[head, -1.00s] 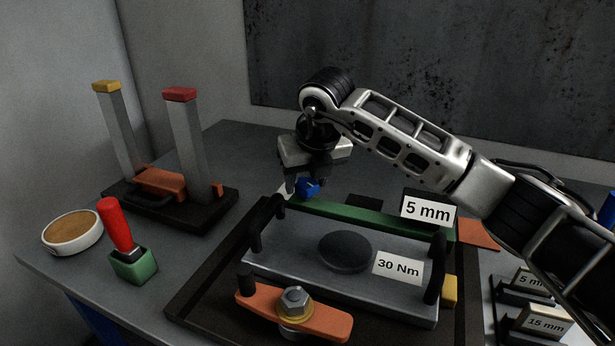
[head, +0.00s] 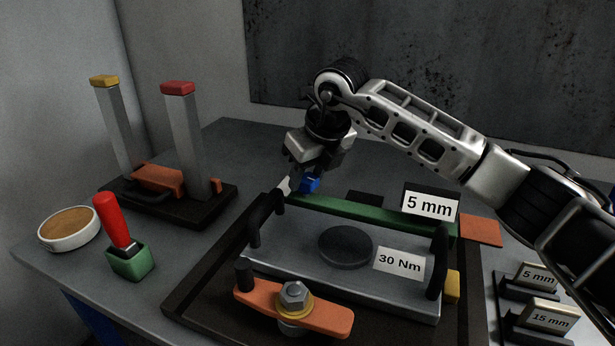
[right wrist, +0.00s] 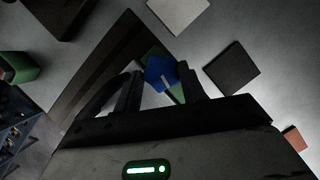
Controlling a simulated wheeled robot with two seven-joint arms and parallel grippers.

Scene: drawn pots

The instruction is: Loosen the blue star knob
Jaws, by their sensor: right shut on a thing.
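The blue star knob (head: 310,185) sits at the far left end of the green bar (head: 375,217), behind the grey plate. My right gripper (head: 300,182) comes down on it from above and is shut on it, its body tilted in the head view. In the right wrist view the blue knob (right wrist: 160,73) shows between the two dark fingers (right wrist: 162,90), with a pale line on its face. The fingers hide part of the knob in the head view. My left gripper is in no view.
The grey plate (head: 300,255) has black handles and a 30 Nm label (head: 399,264). An orange clamp (head: 325,318) with a hex nut lies in front. A 5 mm sign (head: 430,205) stands behind. A red-handled tool (head: 113,220) and a round dish (head: 68,243) are at left.

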